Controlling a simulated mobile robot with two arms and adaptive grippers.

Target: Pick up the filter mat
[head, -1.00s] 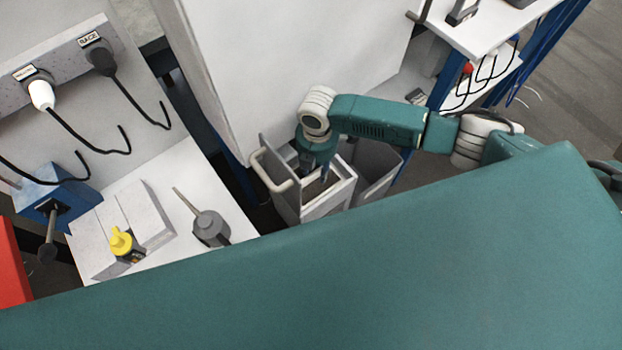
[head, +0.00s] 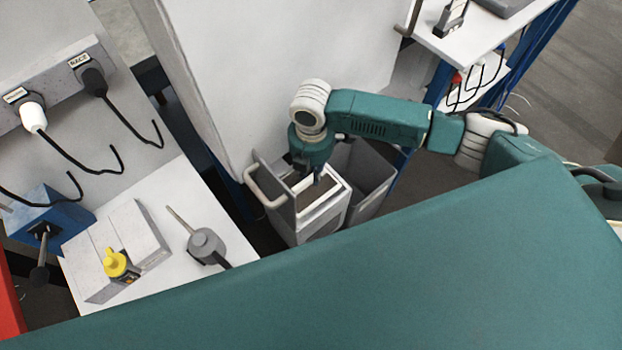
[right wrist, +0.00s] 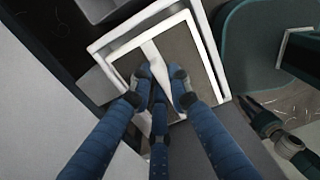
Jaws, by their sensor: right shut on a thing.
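The filter mat, a grey panel (right wrist: 185,50) in a white frame with a white crossbar, shows in the right wrist view. My right gripper (right wrist: 158,95) has its blue fingers shut on that white crossbar. In the head view my right gripper (head: 305,182) points down at the open top of a white and grey bin (head: 322,218), with its fingertips at the opening. From there I cannot tell how far the mat is out of the bin. My left gripper is not in view.
The bin has a grey front panel with a pale handle (head: 262,180). A grey container (head: 370,175) stands beside it. A white cabinet wall (head: 290,50) rises behind. A white shelf (head: 175,205) at left holds blocks, a yellow-knobbed part (head: 116,264) and a grey tool (head: 205,245).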

